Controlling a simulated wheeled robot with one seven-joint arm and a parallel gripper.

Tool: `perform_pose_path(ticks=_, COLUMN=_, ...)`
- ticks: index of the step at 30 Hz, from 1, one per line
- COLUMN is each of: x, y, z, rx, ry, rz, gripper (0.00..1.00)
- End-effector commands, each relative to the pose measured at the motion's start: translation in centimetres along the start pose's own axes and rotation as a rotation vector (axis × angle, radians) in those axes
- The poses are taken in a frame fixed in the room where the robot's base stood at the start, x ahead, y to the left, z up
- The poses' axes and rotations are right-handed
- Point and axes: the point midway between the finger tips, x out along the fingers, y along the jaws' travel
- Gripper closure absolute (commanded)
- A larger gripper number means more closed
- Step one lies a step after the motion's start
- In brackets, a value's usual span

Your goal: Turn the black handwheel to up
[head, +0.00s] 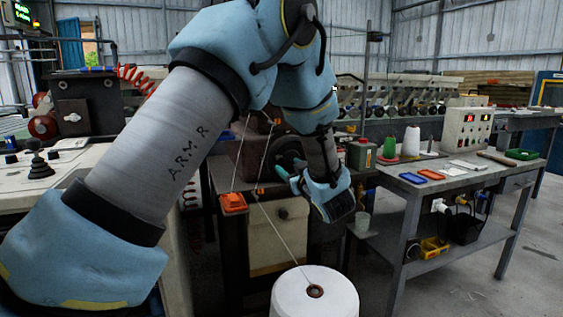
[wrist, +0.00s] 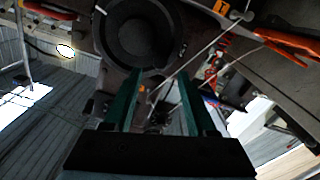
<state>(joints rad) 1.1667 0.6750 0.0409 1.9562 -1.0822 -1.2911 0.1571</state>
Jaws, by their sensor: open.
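The black handwheel seems to be the dark round disc (wrist: 140,32) at the top of the wrist view, with a short white mark at its upper left edge. Its top is cut off by the frame. My gripper (wrist: 160,80) is open, its two green fingers apart and pointing toward the disc's lower edge. I see nothing held between them. In the head view my gripper (head: 288,170) is in front of the dark machine, and the wheel is too dark and covered there to make out clearly. I cannot tell whether a finger touches it.
In the wrist view a thread crosses near the fingers, with orange handles (wrist: 285,42) at right. A grey workbench (head: 455,182) stands at right. A control console is at left.

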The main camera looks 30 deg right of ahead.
Motion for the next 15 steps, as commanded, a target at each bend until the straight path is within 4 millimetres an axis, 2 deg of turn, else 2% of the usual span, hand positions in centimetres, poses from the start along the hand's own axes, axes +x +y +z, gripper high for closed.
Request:
perform_pose_path(ticks=1, x=1.1, y=-0.1, z=-0.2, rx=0.000, ry=0.001, rz=-0.003, gripper=0.43)
perform_pose_path(ticks=6, x=4.2, y=-0.1, z=-0.1, rx=0.000, ry=0.000, rz=-0.002, gripper=0.43)
perform_pose_path(ticks=12, x=6.3, y=-0.1, z=-0.1, rx=0.000, ry=-0.001, rz=0.000, gripper=0.43)
perform_pose_path(ticks=15, x=6.8, y=-0.1, z=0.0, rx=0.000, ry=-0.001, rz=0.000, gripper=0.43)
